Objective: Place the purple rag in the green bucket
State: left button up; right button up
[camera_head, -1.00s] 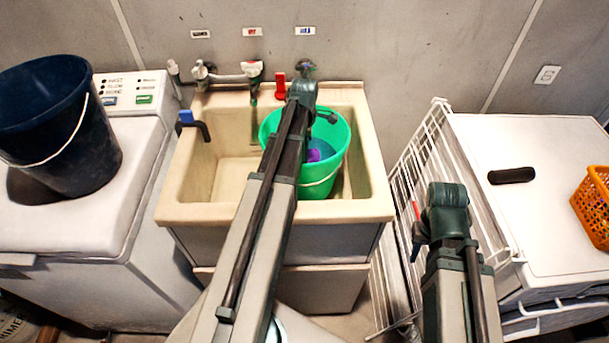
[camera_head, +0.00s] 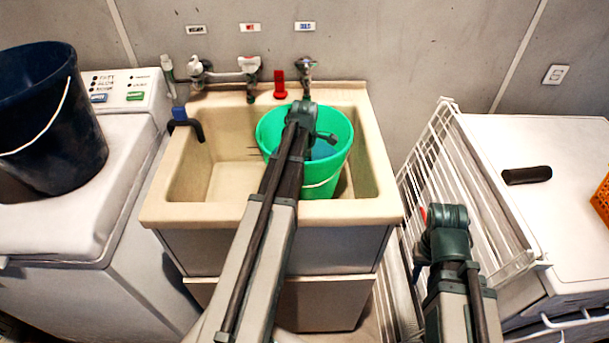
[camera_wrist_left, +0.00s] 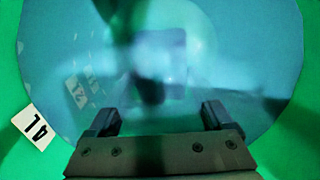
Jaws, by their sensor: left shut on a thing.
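The green bucket (camera_head: 338,165) stands in the sink, and its green wall (camera_wrist_left: 290,140) surrounds my left gripper in the left wrist view. My left gripper (camera_wrist_left: 158,114) points down inside the bucket, its fingers spaced apart, shut on the purple rag; my arm and wrist cover much of the bucket in the head view. The rag itself cannot be made out now in either view. Bluish, reflecting water (camera_wrist_left: 225,75) fills the bucket's lower part. My right gripper (camera_head: 447,215) is by the white rack, and its fingers cannot be made out.
The beige sink (camera_head: 215,215) holds the bucket, with taps (camera_head: 250,66) on the wall behind. A dark bucket (camera_head: 50,130) stands on the washing machine at left. A white wire rack (camera_head: 480,210) and a white appliance (camera_head: 560,190) with an orange basket (camera_head: 602,200) are at right.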

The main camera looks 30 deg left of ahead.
pick_arm(q)
jog(key=shift+f+b, duration=0.6)
jog(key=o, duration=1.3)
jog(key=shift+r, duration=0.1)
notch_tip(320, 180, up, 13)
jog(key=p, duration=1.3)
jog(key=shift+r, duration=0.1)
